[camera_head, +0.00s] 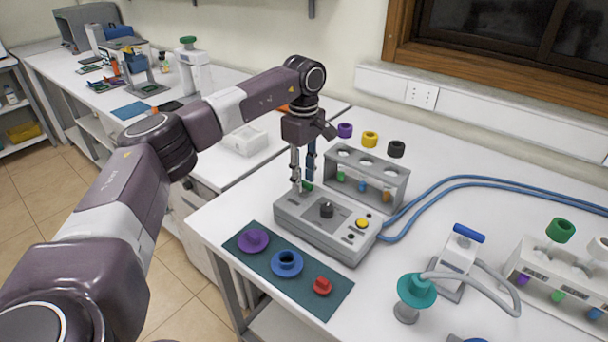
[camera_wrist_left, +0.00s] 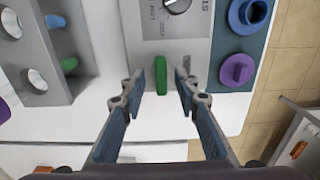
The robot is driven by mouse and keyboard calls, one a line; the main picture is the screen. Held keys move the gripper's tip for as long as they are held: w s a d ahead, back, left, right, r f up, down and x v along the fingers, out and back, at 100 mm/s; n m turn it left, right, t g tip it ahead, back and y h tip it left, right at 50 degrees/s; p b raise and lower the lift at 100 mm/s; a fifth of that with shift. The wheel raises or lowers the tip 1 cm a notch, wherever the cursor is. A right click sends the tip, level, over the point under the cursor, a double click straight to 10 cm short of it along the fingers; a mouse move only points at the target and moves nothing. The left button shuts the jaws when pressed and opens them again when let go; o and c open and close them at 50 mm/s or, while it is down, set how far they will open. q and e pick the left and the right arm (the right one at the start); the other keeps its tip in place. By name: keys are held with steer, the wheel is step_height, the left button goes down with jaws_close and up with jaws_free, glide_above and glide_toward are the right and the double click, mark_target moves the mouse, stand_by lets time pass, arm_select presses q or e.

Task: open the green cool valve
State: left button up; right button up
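A grey control box (camera_head: 325,228) stands on the white bench with a black knob (camera_head: 326,210) and a yellow button (camera_head: 362,223). A slim green handle (camera_head: 307,186) is at the box's far left end. In the left wrist view the green handle (camera_wrist_left: 161,76) lies lengthwise between my fingertips, with a gap showing on each side. I cannot read a label that names it the cool valve. My left gripper (camera_head: 302,184) points down over that end of the box, open; it also shows in the left wrist view (camera_wrist_left: 162,84). My right gripper is not in view.
A grey rack (camera_head: 372,187) with coloured vials stands close behind the box. A dark green mat (camera_head: 262,262) with purple, blue and red pieces lies in front. Blue hoses (camera_head: 440,190) run right. A teal funnel (camera_head: 416,291) and a second rack (camera_head: 530,262) stand at the right.

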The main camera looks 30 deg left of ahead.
arm_select(q)
steer(key=shift+s, duration=0.15)
steer(key=shift+f, duration=0.1)
jaws_close()
steer(key=shift+n, duration=0.4)
steer(key=n+p, duration=0.1)
steer(key=n, duration=0.1)
steer(key=shift+n, duration=0.3)
steer(key=n+p, duration=0.1)
steer(key=n, duration=0.4)
steer(key=shift+r, duration=0.2)
steer(key=n, duration=0.5)
steer(key=shift+w+p, duration=0.2)
steer(key=shift+p, duration=0.2)
steer(key=shift+n+p, duration=0.3)
steer(key=shift+n, duration=2)
